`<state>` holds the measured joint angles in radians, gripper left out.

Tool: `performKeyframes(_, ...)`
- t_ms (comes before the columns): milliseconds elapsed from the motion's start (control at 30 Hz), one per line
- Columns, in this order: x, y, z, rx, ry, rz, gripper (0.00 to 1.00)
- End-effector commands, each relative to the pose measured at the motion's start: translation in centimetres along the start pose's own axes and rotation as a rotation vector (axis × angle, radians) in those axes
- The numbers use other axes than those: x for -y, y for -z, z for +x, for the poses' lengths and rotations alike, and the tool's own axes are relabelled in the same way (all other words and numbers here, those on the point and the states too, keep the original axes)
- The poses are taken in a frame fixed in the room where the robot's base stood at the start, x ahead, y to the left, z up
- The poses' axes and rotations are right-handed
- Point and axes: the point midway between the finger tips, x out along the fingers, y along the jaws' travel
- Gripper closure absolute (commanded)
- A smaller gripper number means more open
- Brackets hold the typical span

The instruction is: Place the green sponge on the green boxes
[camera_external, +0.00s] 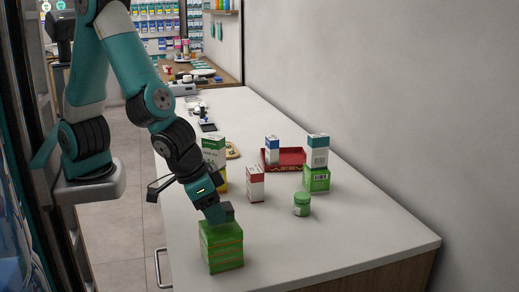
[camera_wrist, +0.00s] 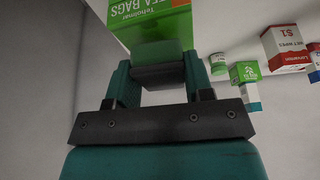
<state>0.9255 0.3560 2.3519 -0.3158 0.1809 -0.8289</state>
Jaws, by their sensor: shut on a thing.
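My gripper (camera_external: 216,214) points down just above a stack of green boxes (camera_external: 222,252) at the near left of the counter. In the wrist view my gripper (camera_wrist: 161,66) is shut on the green sponge (camera_wrist: 163,50), a block with a dark shaded face between the two teal fingers. A green box lettered "TEA BAGS" (camera_wrist: 153,18) is right beyond the sponge in that view. I cannot tell whether the sponge touches the boxes. In the external view the sponge is hard to tell apart from the green stack and the fingers.
A green-lidded jar (camera_external: 301,205), a red-and-white carton (camera_external: 255,184) and a green box (camera_external: 316,179) with a white-and-teal carton (camera_external: 317,150) on it stand to the right. A red tray (camera_external: 290,157) lies behind them. The near right counter (camera_external: 340,240) is clear.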

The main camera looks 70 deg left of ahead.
Motion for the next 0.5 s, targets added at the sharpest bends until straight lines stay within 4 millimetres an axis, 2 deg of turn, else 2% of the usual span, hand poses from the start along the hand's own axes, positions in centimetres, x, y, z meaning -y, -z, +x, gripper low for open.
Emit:
performKeyframes(100, 0.0, -0.5, 1.2, 0.001, 0.001, 0.001, 0.75)
performKeyframes(500, 0.0, -0.7, 1.8, 0.000, -0.001, 0.000, 0.75)
